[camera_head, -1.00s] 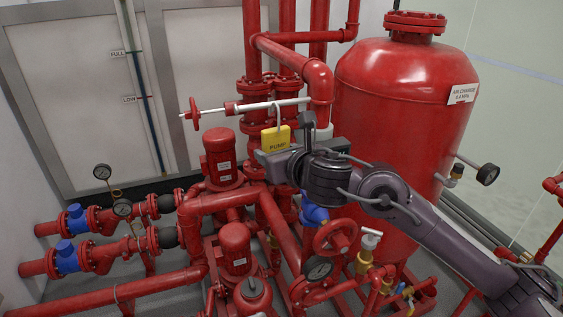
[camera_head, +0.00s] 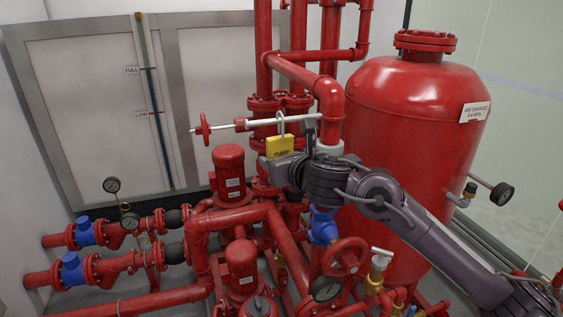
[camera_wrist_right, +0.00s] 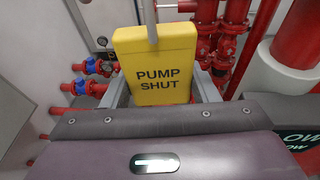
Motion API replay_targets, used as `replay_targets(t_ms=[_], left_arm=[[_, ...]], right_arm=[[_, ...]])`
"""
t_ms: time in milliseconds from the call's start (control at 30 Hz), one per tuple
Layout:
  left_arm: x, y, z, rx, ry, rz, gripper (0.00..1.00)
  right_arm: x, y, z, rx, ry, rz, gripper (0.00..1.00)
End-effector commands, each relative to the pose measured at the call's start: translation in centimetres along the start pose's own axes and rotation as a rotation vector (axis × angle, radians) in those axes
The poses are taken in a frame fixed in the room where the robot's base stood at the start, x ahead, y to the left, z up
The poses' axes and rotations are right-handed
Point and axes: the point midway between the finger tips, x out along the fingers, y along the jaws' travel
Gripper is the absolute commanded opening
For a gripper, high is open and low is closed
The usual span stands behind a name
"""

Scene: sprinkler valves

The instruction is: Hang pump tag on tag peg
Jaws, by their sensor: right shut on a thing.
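The yellow pump tag (camera_head: 280,147) has a grey hook (camera_head: 281,117) on top. In the right wrist view the tag (camera_wrist_right: 155,62) is upright, faces the camera and reads PUMP SHUT. My right gripper (camera_head: 284,158) is shut on the tag's lower part. A thin white horizontal rod (camera_head: 258,123), which may be the tag peg, runs between a red handwheel and the red pipes. The hook overlaps this rod in the head view, its top a little above it. I cannot tell whether the hook is around the rod or in front of it. My left gripper is not in view.
The red handwheel (camera_head: 204,130) is at the rod's left end. A thick red pipe (camera_head: 330,95) stands right of the tag, with a large red tank (camera_head: 415,110) beyond. Red pumps (camera_head: 230,168) and pipes lie below. Space left of the tag before the grey panel looks open.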

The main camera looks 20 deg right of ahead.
Motion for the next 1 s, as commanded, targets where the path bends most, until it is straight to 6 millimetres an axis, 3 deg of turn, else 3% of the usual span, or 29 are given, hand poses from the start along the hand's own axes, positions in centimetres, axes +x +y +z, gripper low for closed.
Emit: replay_targets(t_ms=[1000], left_arm=[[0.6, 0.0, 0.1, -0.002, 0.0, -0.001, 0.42]], right_arm=[[1.4, -0.2, 0.4, 0.0, -0.001, 0.0, 0.32]])
